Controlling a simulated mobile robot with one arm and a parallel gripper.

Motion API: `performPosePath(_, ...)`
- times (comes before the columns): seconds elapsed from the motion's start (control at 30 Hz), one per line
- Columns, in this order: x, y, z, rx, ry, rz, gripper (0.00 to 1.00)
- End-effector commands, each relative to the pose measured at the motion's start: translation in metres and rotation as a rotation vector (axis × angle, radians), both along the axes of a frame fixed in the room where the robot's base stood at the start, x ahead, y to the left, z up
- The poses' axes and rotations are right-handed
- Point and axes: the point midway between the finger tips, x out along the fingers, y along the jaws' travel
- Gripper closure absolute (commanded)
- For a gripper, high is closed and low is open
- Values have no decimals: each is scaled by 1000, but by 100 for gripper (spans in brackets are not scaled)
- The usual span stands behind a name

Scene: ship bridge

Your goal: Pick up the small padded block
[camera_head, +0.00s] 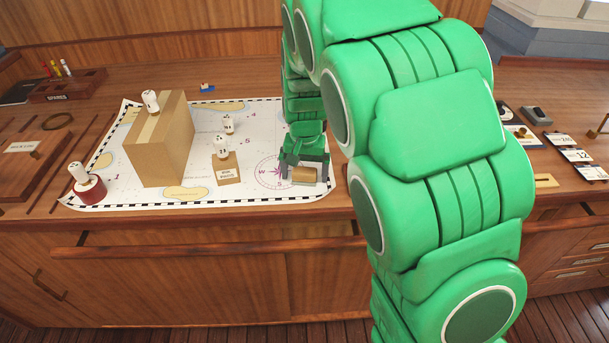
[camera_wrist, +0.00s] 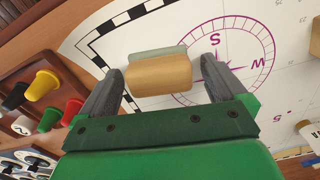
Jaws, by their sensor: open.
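The small padded block (camera_head: 304,176) lies on the chart near its right front corner, by the compass rose. In the wrist view it is a tan, rounded block (camera_wrist: 159,76) with a grey-green pad strip (camera_wrist: 158,53) along one long side. My gripper (camera_head: 306,181) points down over it with its jaws open. In the wrist view the two dark fingers of my gripper (camera_wrist: 162,67) stand on either side of the block, with a gap at the right finger and a narrower one at the left. Whether the fingertips reach chart level is hard to tell.
The chart (camera_head: 264,112) bears a tall cardboard box (camera_head: 160,145), a small labelled block (camera_head: 226,172) with a white figure on top, and a red round stand (camera_head: 90,191). A spares tray (camera_head: 68,88) stands back left. Chart around the gripper is mostly clear.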

Motion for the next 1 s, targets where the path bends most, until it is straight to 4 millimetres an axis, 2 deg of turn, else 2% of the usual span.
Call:
performPosePath(0.17, 0, 0, 0, 0, -1, 0, 2)
performPosePath(0.53, 0, 0, 0, 0, -1, 0, 57)
performPosePath(0.83, 1, 0, 3, 0, -1, 0, 58)
performPosePath(1.0, 1, 0, 18, 1, -2, 0, 58)
